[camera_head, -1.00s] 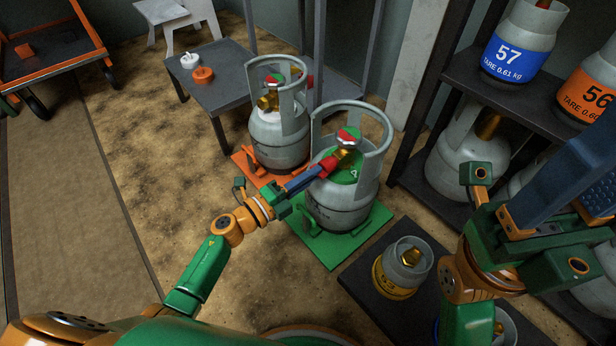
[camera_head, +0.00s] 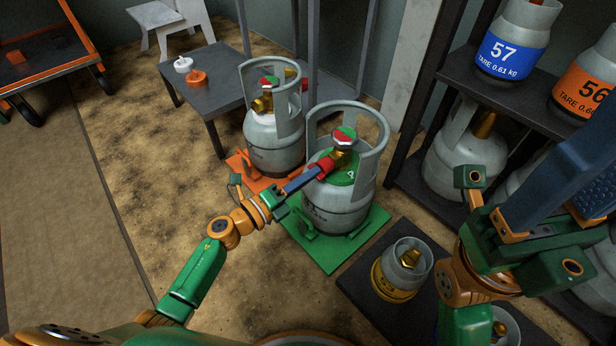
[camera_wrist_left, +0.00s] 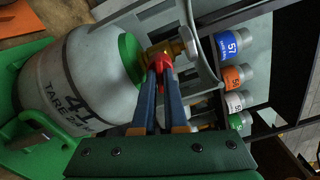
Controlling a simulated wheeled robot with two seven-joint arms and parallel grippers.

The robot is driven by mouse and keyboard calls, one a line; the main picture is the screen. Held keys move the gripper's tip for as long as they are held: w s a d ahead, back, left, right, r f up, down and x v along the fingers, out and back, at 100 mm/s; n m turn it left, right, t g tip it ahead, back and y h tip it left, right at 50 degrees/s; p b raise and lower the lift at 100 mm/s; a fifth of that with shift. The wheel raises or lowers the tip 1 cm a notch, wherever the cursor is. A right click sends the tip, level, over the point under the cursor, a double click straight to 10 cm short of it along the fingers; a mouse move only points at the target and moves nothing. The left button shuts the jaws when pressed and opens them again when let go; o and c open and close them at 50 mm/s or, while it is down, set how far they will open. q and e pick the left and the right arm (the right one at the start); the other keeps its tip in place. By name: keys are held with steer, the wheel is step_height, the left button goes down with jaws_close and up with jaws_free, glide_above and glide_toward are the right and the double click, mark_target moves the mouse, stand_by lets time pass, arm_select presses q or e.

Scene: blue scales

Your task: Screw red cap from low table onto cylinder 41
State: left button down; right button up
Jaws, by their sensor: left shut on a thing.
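Cylinder 41 (camera_head: 335,207) is a grey gas bottle with a green top and a brass valve (camera_head: 343,157), upright on a green scale (camera_head: 330,255). My left gripper (camera_head: 318,168) reaches through the collar opening and is shut on the red cap (camera_head: 325,164). In the left wrist view the red cap (camera_wrist_left: 160,64) sits between the blue fingers against the brass valve (camera_wrist_left: 176,46); the fingers hide part of it, and I cannot tell how far it is threaded. Label 41 (camera_wrist_left: 82,108) shows there too. My right gripper (camera_head: 560,190) is by the shelf, its tips unclear.
A second grey cylinder (camera_head: 268,148) stands behind on an orange scale (camera_head: 250,172). The low table (camera_head: 225,100) holds a white cap (camera_head: 183,64) and an orange cap (camera_head: 196,78). A small yellow-banded cylinder (camera_head: 398,270) and a dark shelf (camera_head: 480,88) stand right. Floor at left is clear.

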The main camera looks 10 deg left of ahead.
arm_select(q)
steer(key=shift+m+b, duration=0.75)
steer(key=shift+m, duration=1.05)
steer(key=m+b, duration=0.1)
steer(key=m, duration=0.2)
steer(key=shift+m+b, duration=0.3)
